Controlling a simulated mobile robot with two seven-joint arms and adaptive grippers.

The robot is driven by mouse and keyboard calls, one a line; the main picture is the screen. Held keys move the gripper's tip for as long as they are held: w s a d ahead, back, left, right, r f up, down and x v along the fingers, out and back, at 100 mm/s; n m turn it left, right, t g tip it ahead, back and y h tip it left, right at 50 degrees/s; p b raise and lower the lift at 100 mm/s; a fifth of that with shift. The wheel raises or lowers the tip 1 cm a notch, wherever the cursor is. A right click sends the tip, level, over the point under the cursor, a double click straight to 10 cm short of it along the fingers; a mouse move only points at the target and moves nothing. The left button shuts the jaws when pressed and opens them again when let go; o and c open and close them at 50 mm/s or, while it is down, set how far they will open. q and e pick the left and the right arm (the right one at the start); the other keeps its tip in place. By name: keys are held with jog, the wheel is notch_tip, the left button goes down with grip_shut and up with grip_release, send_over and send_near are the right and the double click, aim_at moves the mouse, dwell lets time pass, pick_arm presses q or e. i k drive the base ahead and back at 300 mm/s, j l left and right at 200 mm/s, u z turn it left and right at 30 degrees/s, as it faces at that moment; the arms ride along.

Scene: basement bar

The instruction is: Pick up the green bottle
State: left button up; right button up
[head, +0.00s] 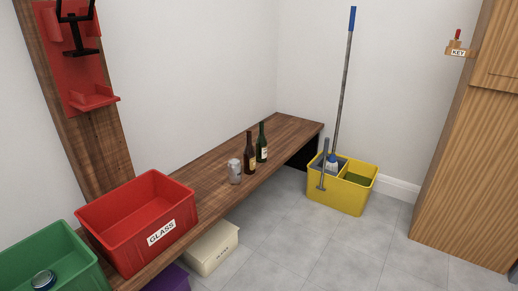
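The green bottle (262,144) stands upright on the wooden bench (291,129), with a pale label on its front. A brown bottle (249,150) stands upright just to its left and a little nearer. A silver can or glass (235,171) stands left of the brown bottle. Neither of my grippers shows in the head view.
A red crate labelled GLASS (130,240) and a green crate (35,265) holding a round can are at the near left. A cream box (211,247) is below the bench edge. A yellow mop bucket (340,190) stands beyond the bench end. Grey floor (290,240) is clear.

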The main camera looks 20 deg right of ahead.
aim_at(261, 142)
jog(key=i+l+u, duration=0.1)
jog(key=l, duration=0.25)
jog(key=i+l, duration=0.25)
jog(key=l, duration=0.15)
jog(key=i+l+u, duration=0.15)
jog(key=l, duration=0.2)
jog(key=i+l+u, duration=0.1)
jog(key=l, duration=0.3)
jog(key=i+l, duration=0.25)
jog(key=l, duration=0.15)
jog(key=i+l+u, duration=0.15)
jog(key=l, duration=0.25)
jog(key=i+l, duration=0.15)
jog(key=l, duration=0.25)
jog(key=u, duration=0.05)
